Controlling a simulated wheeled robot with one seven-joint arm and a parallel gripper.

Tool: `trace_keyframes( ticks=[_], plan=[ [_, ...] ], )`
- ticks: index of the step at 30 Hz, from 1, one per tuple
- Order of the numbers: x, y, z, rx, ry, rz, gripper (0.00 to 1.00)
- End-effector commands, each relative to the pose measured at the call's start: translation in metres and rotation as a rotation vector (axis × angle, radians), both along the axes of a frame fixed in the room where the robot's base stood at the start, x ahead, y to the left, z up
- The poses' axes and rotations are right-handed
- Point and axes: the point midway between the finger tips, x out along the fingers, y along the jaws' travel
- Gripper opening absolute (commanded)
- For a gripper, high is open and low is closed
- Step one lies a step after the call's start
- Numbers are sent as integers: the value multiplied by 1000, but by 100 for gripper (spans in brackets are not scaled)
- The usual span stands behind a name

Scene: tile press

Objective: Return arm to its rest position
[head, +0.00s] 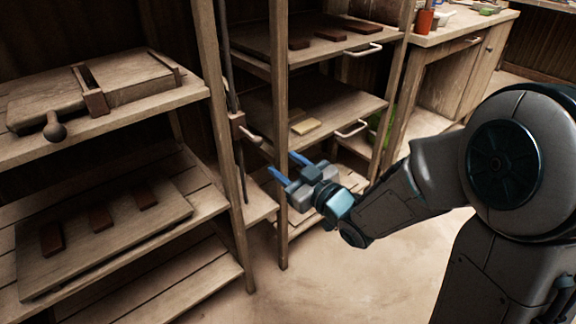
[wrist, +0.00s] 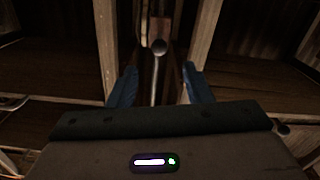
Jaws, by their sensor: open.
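My gripper (head: 284,169) is in the middle of the head view, at the end of my outstretched arm, in front of the wooden shelving. Its two blue fingers point left toward the shelf posts, spread apart with nothing between them. The wrist view also shows the open gripper (wrist: 160,88), with a metal lever with a round knob (wrist: 160,47) beyond the fingertips. In the head view this lever (head: 250,134) sits on a vertical rod between two posts. I cannot tell the exact gap between the fingers and the lever.
A wooden tile press (head: 130,85) stands on the upper left shelf. Below, a board (head: 170,225) bears three dark tiles. On the right rack, an upper tray (head: 270,50) holds dark tiles and a lower tray (head: 345,105) a pale one. A workbench (head: 450,24) stands behind. The floor (head: 330,275) is clear.

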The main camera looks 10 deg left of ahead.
Motion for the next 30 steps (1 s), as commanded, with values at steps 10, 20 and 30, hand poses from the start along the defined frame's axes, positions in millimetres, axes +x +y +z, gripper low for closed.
trace_keyframes(
  ticks=[10,20,30],
  plan=[
    [3,-4,9,-22,11,-21,45],
    [23,-72,76,-245,191,-296,45],
    [-2,-164,151,-399,500,-607,45]
  ],
)
